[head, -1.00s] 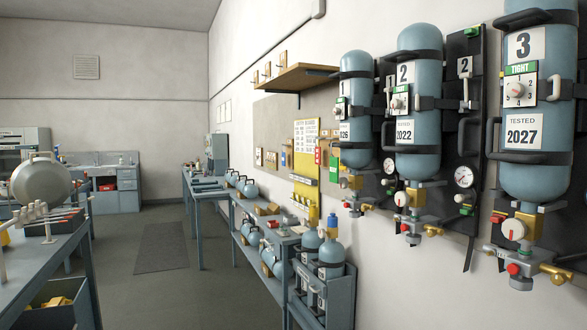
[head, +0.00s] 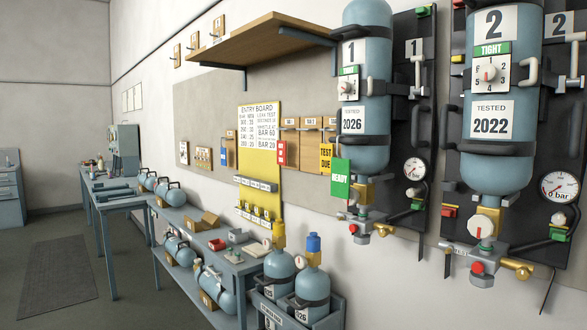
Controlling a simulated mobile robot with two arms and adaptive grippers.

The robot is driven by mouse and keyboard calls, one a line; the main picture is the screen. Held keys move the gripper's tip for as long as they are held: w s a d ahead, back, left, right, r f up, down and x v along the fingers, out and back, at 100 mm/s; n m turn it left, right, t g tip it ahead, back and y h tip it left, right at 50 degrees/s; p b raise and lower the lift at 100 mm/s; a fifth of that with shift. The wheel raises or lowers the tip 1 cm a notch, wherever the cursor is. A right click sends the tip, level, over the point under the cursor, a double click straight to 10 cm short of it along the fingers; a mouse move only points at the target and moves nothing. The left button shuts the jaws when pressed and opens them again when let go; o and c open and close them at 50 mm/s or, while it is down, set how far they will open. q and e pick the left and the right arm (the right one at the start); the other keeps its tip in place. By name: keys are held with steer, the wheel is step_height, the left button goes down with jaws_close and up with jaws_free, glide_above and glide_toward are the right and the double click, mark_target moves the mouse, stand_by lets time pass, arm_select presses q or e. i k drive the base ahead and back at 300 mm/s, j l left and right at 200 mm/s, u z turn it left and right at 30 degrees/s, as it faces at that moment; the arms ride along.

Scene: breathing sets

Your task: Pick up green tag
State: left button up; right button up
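A green tag (head: 340,178) marked READY hangs on the wall board in the head view. It is just left of the lower part of the number 1 cylinder set. A yellow TEST DUE tag (head: 326,158) hangs beside it on the left, and a red tag (head: 281,153) hangs further left. What holds the green tag at its top is too small to tell. Neither of my grippers shows in the head view.
The number 1 cylinder (head: 366,110) and number 2 cylinder (head: 499,120) stick out from the wall at right. A wooden shelf (head: 262,42) juts out above the board. A workbench (head: 225,262) and a rack of upright cylinders (head: 338,312) stand below.

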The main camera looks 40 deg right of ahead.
mark_target(340, 175)
steer(key=i, duration=1.1)
steer(key=i+j+z, duration=0.1)
steer(key=i, duration=1)
steer(key=z, duration=0.45)
steer(key=i+z, duration=0.15)
steer(key=z, duration=0.3)
steer(key=j+z, duration=0.1)
steer(key=z, duration=0.35)
steer(key=i+z, duration=0.1)
steer(key=z, duration=0.3)
steer(key=j+z, duration=0.15)
steer(key=z, duration=0.3)
